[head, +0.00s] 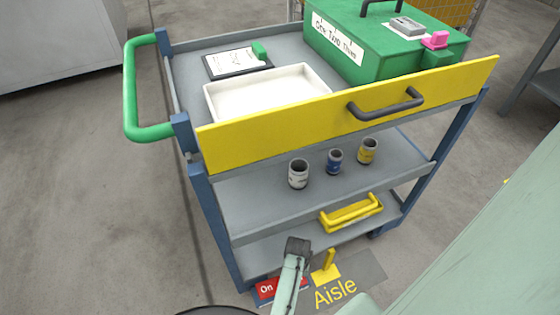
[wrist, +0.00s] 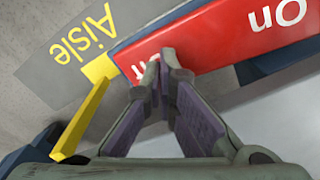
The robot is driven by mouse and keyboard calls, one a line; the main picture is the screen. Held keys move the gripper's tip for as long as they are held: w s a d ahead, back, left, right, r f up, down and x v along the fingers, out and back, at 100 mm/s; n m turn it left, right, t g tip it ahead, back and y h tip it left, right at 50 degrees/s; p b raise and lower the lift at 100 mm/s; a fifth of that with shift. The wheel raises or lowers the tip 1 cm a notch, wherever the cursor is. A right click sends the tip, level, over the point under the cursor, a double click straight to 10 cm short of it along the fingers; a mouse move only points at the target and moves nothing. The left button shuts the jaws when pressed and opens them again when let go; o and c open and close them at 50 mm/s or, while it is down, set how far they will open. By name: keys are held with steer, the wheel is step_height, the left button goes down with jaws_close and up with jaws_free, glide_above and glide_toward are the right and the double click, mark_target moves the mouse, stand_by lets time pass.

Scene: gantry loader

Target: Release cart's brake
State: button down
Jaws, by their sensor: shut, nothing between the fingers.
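The cart (head: 222,240) has blue posts, grey shelves and a green push handle (head: 130,95). Low on its near side is a red plate (head: 266,290) lettered "On"; it fills the upper right of the wrist view (wrist: 225,45), where a second word is partly covered by my fingers. A yellow lever (head: 328,262) sticks up beside the plate; in the wrist view it is the yellow bar (wrist: 82,120) left of my fingers. My gripper (head: 298,243) (wrist: 165,62) is shut and empty, over the plate in the wrist view. It looks apart from the lever; contact with the plate is unclear.
A yellow front panel (head: 250,135) with a dark handle spans the top shelf. Three small cans stand on the middle shelf, and a yellow handle (head: 350,212) is lower down. A grey floor mark (head: 365,268) reads "Aisle". Open floor (head: 80,200) lies left.

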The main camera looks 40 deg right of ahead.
step_height(320, 180, up, 7)
steer(key=p, duration=0.6)
steer(key=shift+f, duration=0.2)
stand_by(0.4)
